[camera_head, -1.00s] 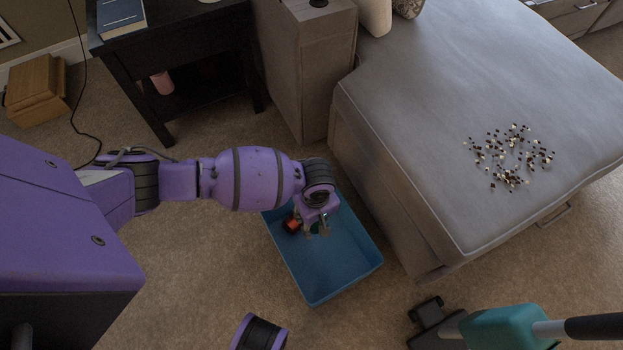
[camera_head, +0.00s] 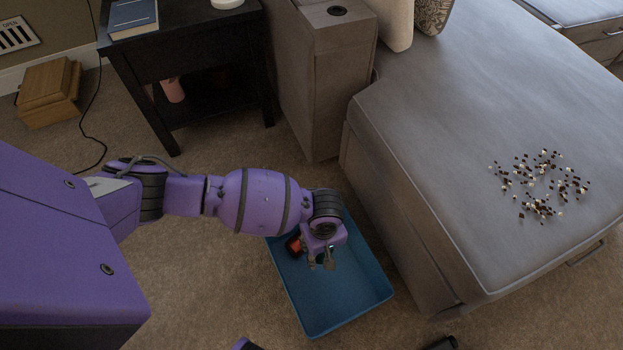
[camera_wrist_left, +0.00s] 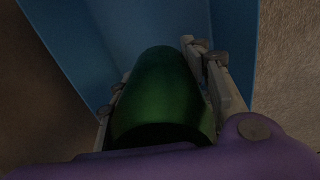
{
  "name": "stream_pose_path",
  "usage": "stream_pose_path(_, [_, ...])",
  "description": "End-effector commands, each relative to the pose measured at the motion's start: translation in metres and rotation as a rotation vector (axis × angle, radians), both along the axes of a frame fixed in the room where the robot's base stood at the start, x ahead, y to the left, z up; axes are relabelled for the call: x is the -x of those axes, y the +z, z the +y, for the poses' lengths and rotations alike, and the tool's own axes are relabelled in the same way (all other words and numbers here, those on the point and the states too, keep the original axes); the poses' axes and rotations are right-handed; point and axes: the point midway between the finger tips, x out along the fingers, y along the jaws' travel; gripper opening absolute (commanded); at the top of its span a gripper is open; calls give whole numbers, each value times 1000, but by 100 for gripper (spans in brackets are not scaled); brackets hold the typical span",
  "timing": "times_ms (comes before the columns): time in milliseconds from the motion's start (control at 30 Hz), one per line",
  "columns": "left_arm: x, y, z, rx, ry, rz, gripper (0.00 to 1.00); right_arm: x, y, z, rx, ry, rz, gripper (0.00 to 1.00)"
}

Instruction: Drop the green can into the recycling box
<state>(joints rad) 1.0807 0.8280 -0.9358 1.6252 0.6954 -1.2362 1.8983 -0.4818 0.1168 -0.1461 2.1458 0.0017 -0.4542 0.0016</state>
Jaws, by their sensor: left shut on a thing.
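The blue recycling box (camera_head: 345,295) stands open on the carpet, beside the sofa. My left gripper (camera_head: 322,265) hangs over the box opening, pointing down. In the left wrist view, its fingers (camera_wrist_left: 160,85) are shut on the dark green can (camera_wrist_left: 165,95), one finger on each side. The blue box walls (camera_wrist_left: 233,35) show behind and beside the can there. In the head view the can is mostly hidden by my gripper and wrist.
A red object (camera_head: 294,244) is in the box, near its left side. The grey sofa (camera_head: 450,110) stands right of the box, with brown and white bits (camera_head: 540,185) scattered on it. A black side table (camera_head: 190,60) stands behind. Carpet left of the box is clear.

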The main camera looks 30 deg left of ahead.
Motion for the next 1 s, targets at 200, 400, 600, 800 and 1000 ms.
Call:
stream_pose_path(200, [-2, 1, 0, 0, 0, -2, 68, 0, 1, -1, 2, 6, 0, 40])
stream_pose_path(400, [-2, 1, 0, 0, 0, -2, 68, 1, 1, -1, 1, 5, 1, 40])
stream_pose_path(600, [-2, 8, -1, 0, 0, -2, 68, 2, -1, 0, -1, -5, 4, 40])
stream_pose_path(800, [-1, 42, 0, 3, -1, -2, 68, 2, 0, 0, 0, -3, 4, 40])
stream_pose_path(1000, [-1, 85, 0, 1, -1, -3, 68, 2, 0, 0, 0, -2, 4, 40])
